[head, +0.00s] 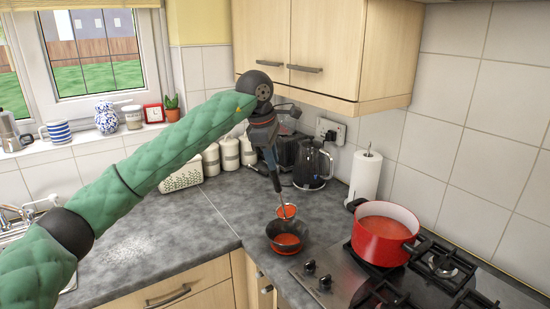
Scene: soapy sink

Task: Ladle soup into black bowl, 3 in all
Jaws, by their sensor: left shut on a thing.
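My left gripper (269,156) is shut on the black handle of a ladle (277,183), which hangs down from it. The ladle's cup, with orange-red soup in it, shows just above the far rim of the black bowl in the picture. I cannot tell its exact height or whether it touches the rim. The black bowl (273,244) stands on the grey counter near its front edge and has orange-red soup inside. The red pot (382,247) of soup stands on the hob to the right. My right gripper is not in view.
White canisters (229,153) line the back. The gas hob (335,278) is right of the bowl. A wall cupboard (320,45) hangs above.

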